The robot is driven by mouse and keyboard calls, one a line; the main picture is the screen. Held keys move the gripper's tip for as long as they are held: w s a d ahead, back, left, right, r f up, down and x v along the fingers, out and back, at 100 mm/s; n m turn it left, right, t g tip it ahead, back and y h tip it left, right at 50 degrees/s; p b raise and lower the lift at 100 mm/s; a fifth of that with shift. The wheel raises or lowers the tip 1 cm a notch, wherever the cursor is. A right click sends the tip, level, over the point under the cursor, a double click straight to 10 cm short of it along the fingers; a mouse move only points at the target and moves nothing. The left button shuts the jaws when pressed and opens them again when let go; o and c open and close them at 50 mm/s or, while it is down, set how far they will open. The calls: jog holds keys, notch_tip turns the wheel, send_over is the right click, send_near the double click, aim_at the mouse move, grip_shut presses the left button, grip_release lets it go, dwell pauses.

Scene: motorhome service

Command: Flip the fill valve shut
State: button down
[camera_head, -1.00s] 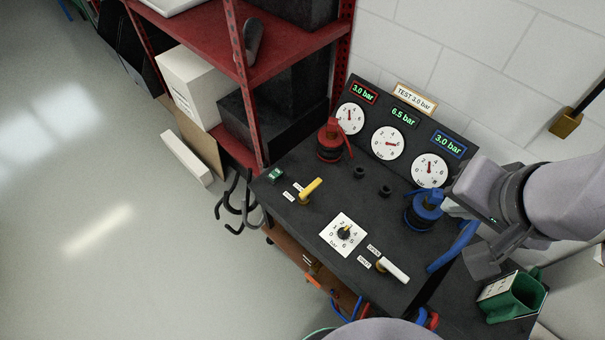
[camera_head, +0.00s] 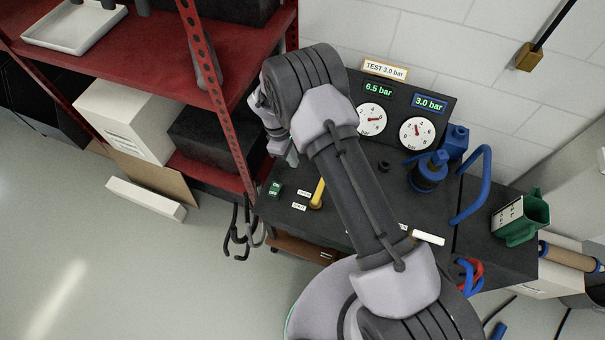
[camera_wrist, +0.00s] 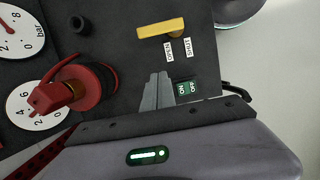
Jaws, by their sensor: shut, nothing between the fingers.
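Two levers carry OPEN and SHUT labels; I cannot tell which is the fill valve. The yellow lever (camera_head: 318,192) is on the bench's left part, also in the wrist view (camera_wrist: 160,28). Its handle points away from the labels, toward the gauge side, nearer the OPEN label's end. The white lever (camera_head: 428,238) is on the right, partly behind my arm. My gripper (camera_head: 292,158) is above the bench's left back. In the wrist view its fingers (camera_wrist: 158,88) are shut and empty, beside the green ON/OFF switch (camera_wrist: 186,88), apart from the yellow lever.
A red regulator (camera_wrist: 75,88) stands close to my fingers in the wrist view. A blue regulator (camera_head: 428,172) and gauge panel (camera_head: 395,145) are at the back. Red shelving (camera_head: 225,130) borders the bench's left.

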jog(key=b+x, duration=0.3)
jog(key=x, duration=0.7)
jog(key=shift+s+d+f+b, duration=0.1)
jog(key=shift+d+f+b, duration=0.1)
jog(key=shift+f+b, duration=0.1)
jog(key=shift+s+d+r, duration=0.1)
jog(key=shift+s+d, duration=0.15)
jog(key=shift+d, duration=0.35)
jog(key=shift+s+d+r, duration=0.1)
jog(key=shift+s+d, duration=0.15)
jog(key=shift+d, duration=0.35)
jog(key=shift+s+d+r, duration=0.1)
jog(key=shift+s+d, duration=0.15)
jog(key=shift+d, duration=0.35)
